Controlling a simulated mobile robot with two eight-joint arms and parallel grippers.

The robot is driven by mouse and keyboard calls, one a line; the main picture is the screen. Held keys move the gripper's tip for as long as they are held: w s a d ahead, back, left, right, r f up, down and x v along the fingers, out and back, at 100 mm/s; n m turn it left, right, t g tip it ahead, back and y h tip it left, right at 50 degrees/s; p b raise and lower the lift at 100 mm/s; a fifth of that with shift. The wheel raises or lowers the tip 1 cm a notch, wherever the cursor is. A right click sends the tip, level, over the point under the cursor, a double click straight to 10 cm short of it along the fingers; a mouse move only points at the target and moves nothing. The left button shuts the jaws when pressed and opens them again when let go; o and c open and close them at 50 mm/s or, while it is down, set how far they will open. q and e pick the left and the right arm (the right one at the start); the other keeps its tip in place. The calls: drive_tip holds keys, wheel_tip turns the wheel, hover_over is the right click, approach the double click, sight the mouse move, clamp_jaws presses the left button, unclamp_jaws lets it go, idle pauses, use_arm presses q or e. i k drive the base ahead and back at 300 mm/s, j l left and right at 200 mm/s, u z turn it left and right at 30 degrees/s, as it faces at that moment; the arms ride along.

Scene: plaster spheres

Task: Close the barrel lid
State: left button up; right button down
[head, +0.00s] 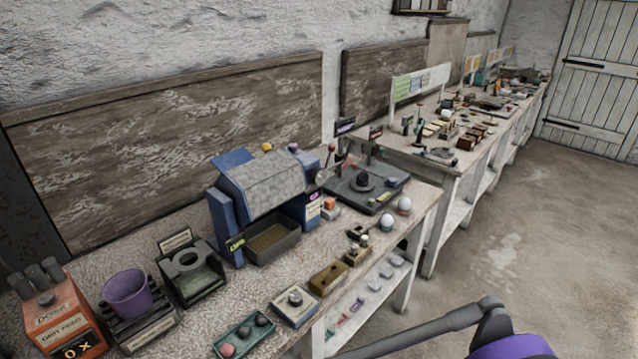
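A grey, faceted barrel (266,186) is mounted between the blue end frames of a tumbler machine (222,226) on the near bench. Its upper faces look like flat grey panels. I cannot make out which panel is the lid, or whether it stands open. An open tray (273,243) sits below the barrel's front. Neither of my grippers is in view. A dark arm link of mine with a purple part crosses the bottom right, apart from the machine.
The near bench (196,338) also holds an orange grit feed box (60,318), a purple cup (127,292), a dark stand (190,270), a tray of small balls (244,335) and a dark plate device (366,184). Open floor (505,235) lies to the right.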

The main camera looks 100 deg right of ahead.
sight(239, 157)
drive_tip(key=z, duration=2.9)
